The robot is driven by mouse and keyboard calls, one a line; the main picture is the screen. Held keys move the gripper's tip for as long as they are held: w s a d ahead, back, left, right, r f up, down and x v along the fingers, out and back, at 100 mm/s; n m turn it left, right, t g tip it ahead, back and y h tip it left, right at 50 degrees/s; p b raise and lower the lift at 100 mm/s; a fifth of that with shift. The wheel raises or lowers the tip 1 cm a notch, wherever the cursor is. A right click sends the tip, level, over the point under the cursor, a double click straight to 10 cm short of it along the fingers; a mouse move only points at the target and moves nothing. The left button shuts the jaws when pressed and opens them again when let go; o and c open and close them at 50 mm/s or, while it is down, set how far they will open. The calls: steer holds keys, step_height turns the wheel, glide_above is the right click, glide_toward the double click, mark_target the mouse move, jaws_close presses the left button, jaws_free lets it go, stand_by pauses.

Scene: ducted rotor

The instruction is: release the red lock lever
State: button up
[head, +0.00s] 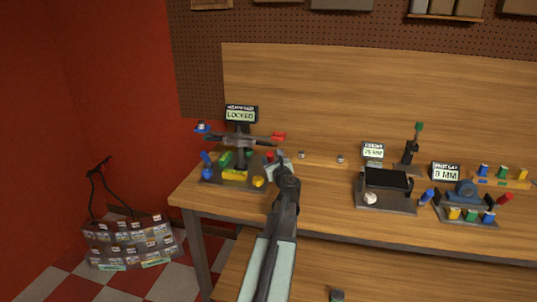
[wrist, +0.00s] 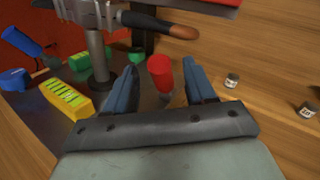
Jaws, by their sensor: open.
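The red lock lever (wrist: 159,72) shows in the wrist view as a short red cylindrical grip on a thin stem, standing between my fingertips. My gripper (wrist: 160,84) is open, with one blue-grey finger on each side of the lever. I see gaps at both sides, though the depth is hard to judge. In the head view my gripper (head: 276,164) is at the right side of the rotor stand, and the lever is mostly hidden there. The rotor (head: 238,139) sits on a grey post. A display (head: 241,114) above it reads LOCKED.
A yellow labelled block (wrist: 66,94), a blue knob (wrist: 14,80) and green parts crowd the stand base left of my gripper. A brown-tipped bar (wrist: 165,26) crosses just beyond the lever. Small cylinders (wrist: 231,81) stand on the clear wood to the right.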

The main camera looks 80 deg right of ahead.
steer(key=shift+x, duration=2.55)
steer(key=shift+c, duration=0.5)
jaws_close()
